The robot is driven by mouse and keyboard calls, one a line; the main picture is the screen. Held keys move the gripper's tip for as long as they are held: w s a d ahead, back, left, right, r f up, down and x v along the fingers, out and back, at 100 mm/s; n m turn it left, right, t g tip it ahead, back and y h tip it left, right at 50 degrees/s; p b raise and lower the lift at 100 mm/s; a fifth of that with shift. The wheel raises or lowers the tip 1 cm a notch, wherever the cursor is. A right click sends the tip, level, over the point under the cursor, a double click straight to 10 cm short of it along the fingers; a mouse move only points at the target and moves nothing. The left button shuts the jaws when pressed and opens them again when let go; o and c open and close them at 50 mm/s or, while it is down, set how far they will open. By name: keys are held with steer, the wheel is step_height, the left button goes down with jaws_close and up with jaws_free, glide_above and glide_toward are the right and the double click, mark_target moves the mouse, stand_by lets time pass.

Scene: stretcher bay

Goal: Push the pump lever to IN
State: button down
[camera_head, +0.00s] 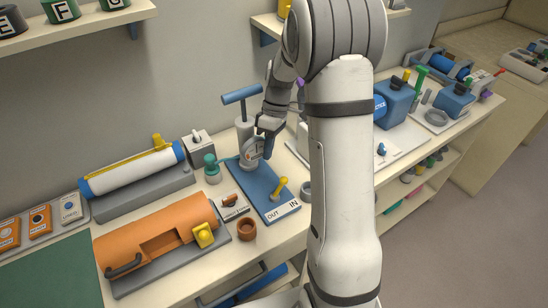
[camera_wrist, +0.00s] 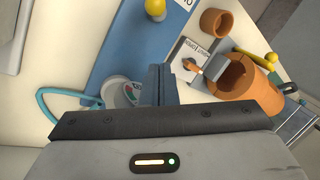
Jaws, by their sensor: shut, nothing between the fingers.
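The blue pump base (camera_head: 258,190) lies on the bench with a white label reading OUT and IN at its front end. The pump lever (camera_head: 281,187), short and yellow, stands on this base just behind the label, tilted; which word it points at I cannot tell for sure. In the wrist view its yellow knob (camera_wrist: 155,8) shows at the top edge. My gripper (camera_head: 265,134) is over the back of the base, close by the round gauge (camera_head: 253,148), apart from the lever. In the wrist view the fingers (camera_wrist: 160,84) are shut and empty. Whether they touch the gauge is unclear.
An orange cylinder (camera_head: 160,235) lies further left. A grey ring (camera_head: 306,189) lies to the right.

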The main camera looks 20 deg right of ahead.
steer(key=w+d+r+b, duration=0.1)
steer(key=w+d+r, duration=0.1)
steer(key=d+r, duration=0.3)
steer(key=shift+v, duration=0.8)
steer(key=shift+w+a, duration=0.1)
steer(key=shift+w, duration=0.05)
steer(key=s+a+r+m+t+h, duration=0.1)
steer(key=s+a+r+m+t, duration=0.15)
steer(key=s, duration=0.35)
steer(key=s+a+r+m+t+h, duration=0.1)
steer(key=s+a+r+m, duration=0.15)
steer(key=s, duration=0.25)
steer(key=s+a+m+t, duration=0.1)
steer(key=s+m, duration=0.1)
steer(key=s, duration=0.4)
steer(key=s+a+m+t+h, duration=0.1)
steer(key=s+m+t, duration=0.1)
steer(key=s, duration=0.5)
steer(key=shift+f+m+b, duration=0.35)
steer(key=shift+m+b, duration=0.1)
steer(key=shift+m, duration=0.25)
